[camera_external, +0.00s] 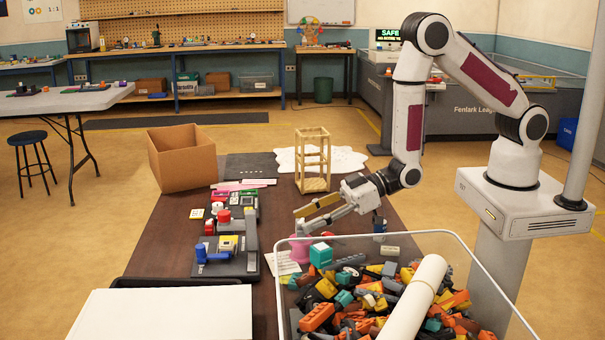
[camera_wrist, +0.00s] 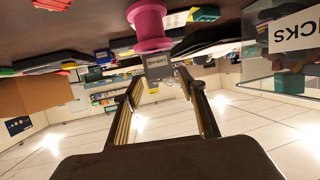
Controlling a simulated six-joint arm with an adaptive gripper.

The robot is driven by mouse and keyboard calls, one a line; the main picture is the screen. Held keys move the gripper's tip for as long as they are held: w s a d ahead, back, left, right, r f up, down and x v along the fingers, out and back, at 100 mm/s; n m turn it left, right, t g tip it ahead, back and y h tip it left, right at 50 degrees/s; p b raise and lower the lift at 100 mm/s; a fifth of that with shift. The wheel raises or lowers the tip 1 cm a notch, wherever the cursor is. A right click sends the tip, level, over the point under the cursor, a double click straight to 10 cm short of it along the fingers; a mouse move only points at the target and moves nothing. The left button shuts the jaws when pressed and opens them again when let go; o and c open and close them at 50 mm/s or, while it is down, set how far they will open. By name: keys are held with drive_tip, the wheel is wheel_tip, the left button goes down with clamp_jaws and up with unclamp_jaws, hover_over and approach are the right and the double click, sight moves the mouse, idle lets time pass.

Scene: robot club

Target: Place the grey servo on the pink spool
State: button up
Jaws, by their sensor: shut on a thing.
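The pink spool (camera_external: 299,250) stands upright on the brown table, just left of the clear brick bin. It also shows at the top of the wrist view (camera_wrist: 150,26). My gripper (camera_external: 301,222) points down and left at the spool, with its fingers tilted. It is shut on the grey servo (camera_wrist: 158,68), whose labelled face shows between the fingertips in the wrist view. In the outside view the small servo is at the fingertips, right above the spool. I cannot tell whether servo and spool touch.
A teal block (camera_external: 321,254) stands beside the spool. The clear bin (camera_external: 283,290) of bricks with a white roll (camera_external: 415,297) is in front. A black device with a blue handle (camera_external: 215,255) is left. A wooden tower (camera_external: 313,160) and a cardboard box (camera_external: 182,158) stand behind.

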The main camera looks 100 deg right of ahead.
drive_tip(key=shift+f, duration=0.35)
drive_tip(key=o, duration=1.1)
drive_tip(key=shift+s+r, duration=0.1)
drive_tip(key=shift+r, duration=0.1)
drive_tip(key=v, duration=0.7)
drive_tip(key=shift+s+d, duration=0.1)
idle(0.4)
drive_tip(key=shift+r, duration=0.15)
